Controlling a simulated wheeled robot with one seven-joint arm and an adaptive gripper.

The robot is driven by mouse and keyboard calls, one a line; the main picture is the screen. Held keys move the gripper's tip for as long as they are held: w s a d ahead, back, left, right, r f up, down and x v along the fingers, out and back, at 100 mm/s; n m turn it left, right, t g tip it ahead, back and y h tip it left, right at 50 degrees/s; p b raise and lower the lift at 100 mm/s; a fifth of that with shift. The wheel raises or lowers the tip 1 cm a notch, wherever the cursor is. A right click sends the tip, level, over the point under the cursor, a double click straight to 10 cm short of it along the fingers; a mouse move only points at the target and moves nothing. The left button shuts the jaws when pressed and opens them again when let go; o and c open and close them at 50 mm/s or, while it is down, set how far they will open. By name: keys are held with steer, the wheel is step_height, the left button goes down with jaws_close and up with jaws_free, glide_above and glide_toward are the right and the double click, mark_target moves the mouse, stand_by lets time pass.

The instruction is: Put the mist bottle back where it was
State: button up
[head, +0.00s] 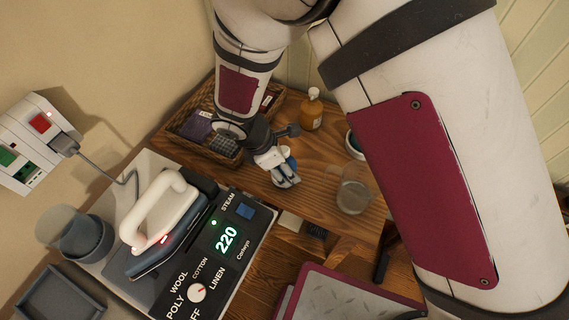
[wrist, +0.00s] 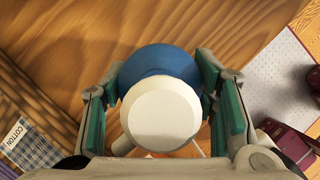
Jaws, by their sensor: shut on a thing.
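The mist bottle, with a white top and a blue body, shows from above in the wrist view (wrist: 162,112). My gripper (wrist: 164,100) is shut on it, with a green-padded finger on each side. In the head view my gripper (head: 278,165) is over the wooden shelf top (head: 325,180), and the white and blue bottle (head: 287,176) shows below it, partly hidden by the fingers. I cannot tell whether the bottle's base touches the wood.
A wicker basket (head: 184,127) holds packets behind the gripper. An amber bottle (head: 312,109) and a clear glass (head: 353,190) stand on the wood. An iron (head: 155,235) rests on a control station reading 220 (head: 226,241). A wall socket box (head: 32,138) has a plugged cord.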

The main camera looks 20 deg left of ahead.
steer(key=o, duration=1.6)
steer(key=shift+c, duration=0.2)
steer(key=v, duration=1.2)
steer(key=shift+r, duration=0.15)
